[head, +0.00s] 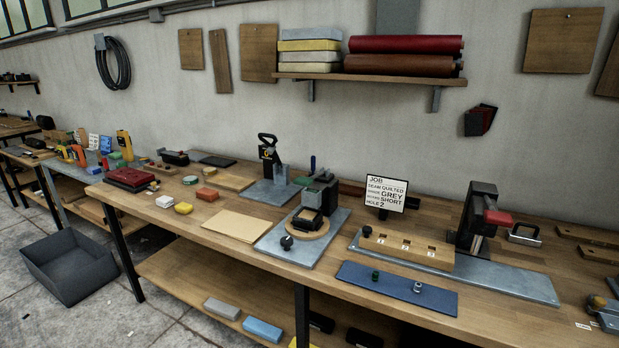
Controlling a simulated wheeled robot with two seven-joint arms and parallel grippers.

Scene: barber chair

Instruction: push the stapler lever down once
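No part labelled as a stapler shows, and I cannot tell for certain which bench tool it is. A black upright tool with a looped top handle (268,148) stands on a grey plate (262,194) at the back of the bench. Neither of my grippers is in view.
The wooden bench (222,236) runs across the view. A job sign (386,193) stands behind a wooden block with numbered holes (405,250). A grey bin (70,268) sits on the floor at left.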

